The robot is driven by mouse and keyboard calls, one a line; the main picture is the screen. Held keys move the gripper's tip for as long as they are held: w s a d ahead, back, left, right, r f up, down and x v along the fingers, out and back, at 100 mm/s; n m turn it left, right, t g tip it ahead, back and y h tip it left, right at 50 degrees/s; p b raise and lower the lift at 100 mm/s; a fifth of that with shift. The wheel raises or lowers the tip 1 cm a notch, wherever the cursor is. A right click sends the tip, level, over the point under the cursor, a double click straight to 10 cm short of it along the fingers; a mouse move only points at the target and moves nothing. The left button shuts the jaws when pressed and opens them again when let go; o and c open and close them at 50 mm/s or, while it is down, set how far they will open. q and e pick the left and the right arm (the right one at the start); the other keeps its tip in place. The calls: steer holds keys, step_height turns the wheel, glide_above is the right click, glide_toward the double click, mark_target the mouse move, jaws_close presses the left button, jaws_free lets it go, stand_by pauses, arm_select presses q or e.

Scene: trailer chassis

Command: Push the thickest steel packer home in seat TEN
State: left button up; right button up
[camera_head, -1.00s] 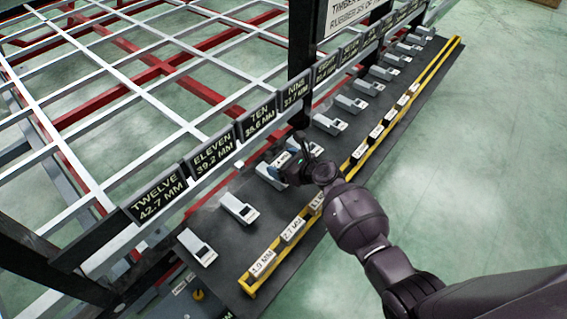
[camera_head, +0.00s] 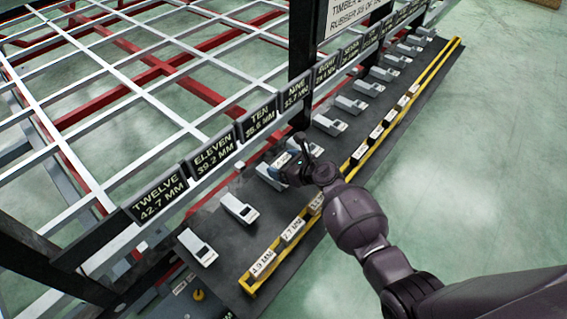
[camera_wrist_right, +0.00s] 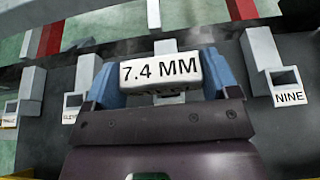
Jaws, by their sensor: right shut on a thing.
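The steel packer (camera_wrist_right: 160,70), a pale block marked 7.4 MM, is gripped between the blue pads of my right gripper (camera_wrist_right: 160,82) in the right wrist view. In the head view my right gripper (camera_head: 289,167) is over the row of grey seats, near the seat below the TEN plate (camera_head: 258,117). That seat (camera_head: 270,178) is partly covered by the gripper. In the wrist view the packer hides most of the seat behind it, between ELEVEN and NINE (camera_wrist_right: 287,88). I cannot tell how far in the packer sits. My left gripper is not in view.
Seat ELEVEN (camera_head: 239,208) and seat TWELVE (camera_head: 198,248) stand to the left; more seats run up to the right. A yellow-edged rack (camera_head: 247,289) with several labelled packers lies along the near side. A black post (camera_head: 301,75) rises behind the gripper.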

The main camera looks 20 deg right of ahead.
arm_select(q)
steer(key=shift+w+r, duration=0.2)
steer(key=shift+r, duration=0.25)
arm_select(e)
steer(key=shift+r, duration=0.1)
stand_by(0.7)
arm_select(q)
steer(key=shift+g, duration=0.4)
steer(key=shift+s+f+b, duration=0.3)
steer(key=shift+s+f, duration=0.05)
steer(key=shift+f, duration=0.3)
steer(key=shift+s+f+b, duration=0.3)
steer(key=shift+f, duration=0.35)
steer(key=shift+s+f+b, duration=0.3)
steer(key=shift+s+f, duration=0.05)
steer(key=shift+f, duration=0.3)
arm_select(e)
steer(key=shift+f, duration=2.15)
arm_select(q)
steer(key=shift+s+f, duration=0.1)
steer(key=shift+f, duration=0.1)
arm_select(e)
steer(key=shift+s+f, duration=0.1)
steer(key=shift+f, duration=0.25)
